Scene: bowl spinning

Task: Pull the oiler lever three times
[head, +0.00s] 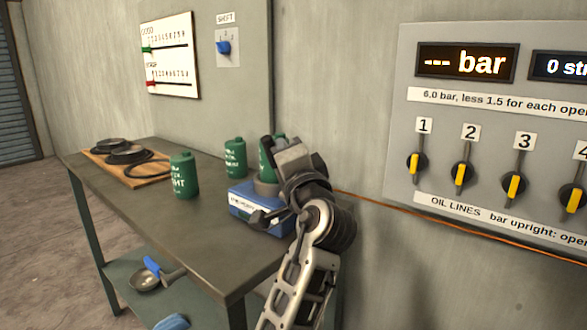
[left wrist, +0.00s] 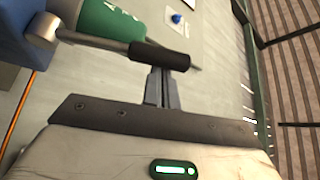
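The blue oiler (head: 244,203) stands on the table's near right end, partly hidden by my left arm. Its lever is clear in the left wrist view: a metal rod rises from a grey post beside the blue body (left wrist: 14,32) and ends in a black grip (left wrist: 160,56). My left gripper (head: 274,146) is above the oiler, in front of a green bottle. In the wrist view its two fingers (left wrist: 161,78) are together, with their tips at the side of the black grip. They are not seen around the grip, and I cannot tell whether they press it. My right gripper is not in view.
Green bottles (head: 184,176) stand on the table (head: 140,195), left of and behind the oiler. A wooden board (head: 140,176) with dark rings lies at the far end. The wall panel (head: 403,85) at right has several yellow-marked levers and reads "--- bar". An orange cable (head: 400,208) runs below it.

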